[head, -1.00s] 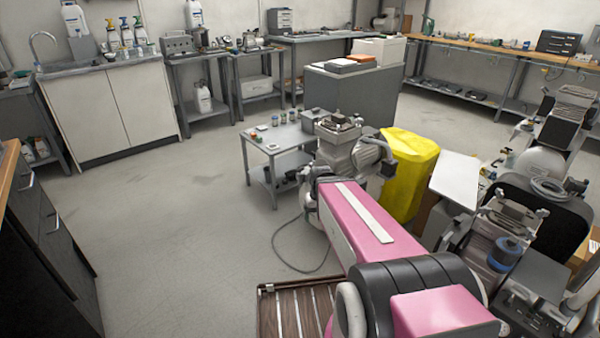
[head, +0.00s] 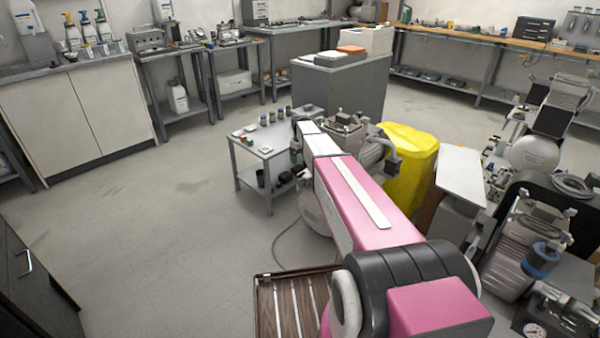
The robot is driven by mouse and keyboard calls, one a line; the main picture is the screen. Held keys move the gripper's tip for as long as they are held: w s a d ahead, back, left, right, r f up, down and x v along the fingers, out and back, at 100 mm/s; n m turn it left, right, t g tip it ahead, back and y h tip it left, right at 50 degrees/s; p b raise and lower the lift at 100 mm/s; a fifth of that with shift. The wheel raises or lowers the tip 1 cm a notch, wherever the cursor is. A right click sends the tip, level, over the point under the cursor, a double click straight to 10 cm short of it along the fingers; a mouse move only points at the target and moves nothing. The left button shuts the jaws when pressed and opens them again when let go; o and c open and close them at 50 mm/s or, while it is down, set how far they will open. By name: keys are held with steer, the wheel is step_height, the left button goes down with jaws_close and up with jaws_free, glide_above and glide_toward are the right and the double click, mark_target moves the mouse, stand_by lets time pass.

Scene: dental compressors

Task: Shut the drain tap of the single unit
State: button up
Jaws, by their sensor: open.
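A compressor (head: 347,127) with a grey motor head stands just beyond my pink arm, beside a yellow cover. Part of its pale tank (head: 313,212) shows to the left of my arm, low down. It looks like the single unit, but I cannot confirm this. Its drain tap does not show; my arm hides much of the lower body. My arm reaches forward over this compressor's left side, its white wrist links ending near the motor head.
More compressors (head: 520,235) crowd the right side. A slatted wooden platform (head: 290,300) lies at front. The floor at left is open.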

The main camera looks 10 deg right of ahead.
mark_target(301, 173)
step_height(301, 173, down, 9)
steer(key=shift+f, duration=0.15)
stand_by(0.4)
steer(key=c, duration=0.9)
